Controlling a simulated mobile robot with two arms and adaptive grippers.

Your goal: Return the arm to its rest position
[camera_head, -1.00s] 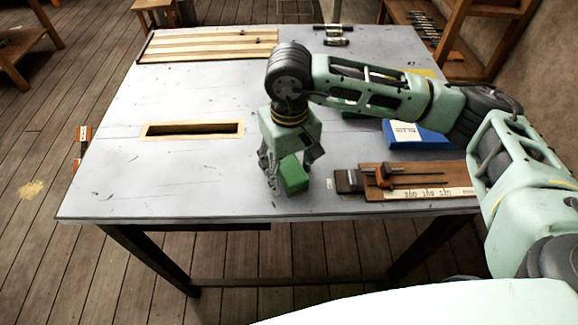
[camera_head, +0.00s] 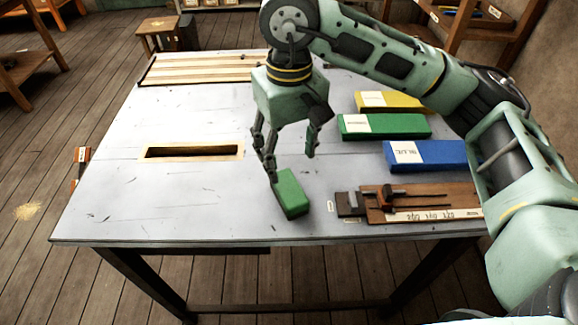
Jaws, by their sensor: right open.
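My right gripper (camera_head: 291,168) is open and empty. Its arm comes in from the right and the fingers point down over the front middle of the table. A small green block (camera_head: 290,194) lies on the table (camera_head: 180,200) just below the fingers, free of their grip. Whether the left fingertip still touches the block's far end, I cannot tell. My left gripper is not in the picture.
Yellow (camera_head: 394,102), green (camera_head: 385,126) and blue (camera_head: 428,155) labelled boxes lie at right. A wooden board with a measuring tool (camera_head: 420,200) lies at front right. A wood-framed slot (camera_head: 193,151) is at left. A slatted panel (camera_head: 205,68) lies at the back. The table's left front is clear.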

